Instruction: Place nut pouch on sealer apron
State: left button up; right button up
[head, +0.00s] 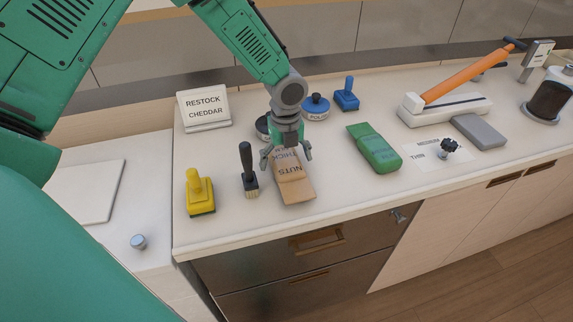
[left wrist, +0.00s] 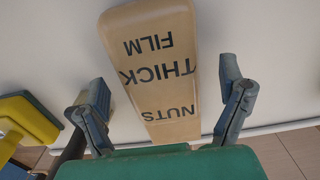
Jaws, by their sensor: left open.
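The nut pouch (head: 294,186) is a tan packet with the words NUTS and THICK, lying on the counter near its front edge. In the left wrist view the pouch (left wrist: 165,70) also reads FILM. My left gripper (head: 286,157) is open above the pouch's far part, with one finger on each side of it. In the left wrist view both fingers stand apart from the pouch's sides. The heat sealer (head: 443,107), white with a raised orange arm, stands at the back right. A grey slab (head: 478,131) lies in front of it, perhaps its apron. My right gripper is out of view.
A black-handled brush (head: 248,170) and a yellow stamp-like tool (head: 200,193) stand left of the pouch. A green packet (head: 374,149) lies to its right. A card with a black knob (head: 447,147) lies before the sealer. A RESTOCK CHEDDAR sign (head: 204,109) stands behind.

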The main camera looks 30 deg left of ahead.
pick_arm(q)
jog(key=shift+r, duration=0.1)
jog(key=c, duration=1.6)
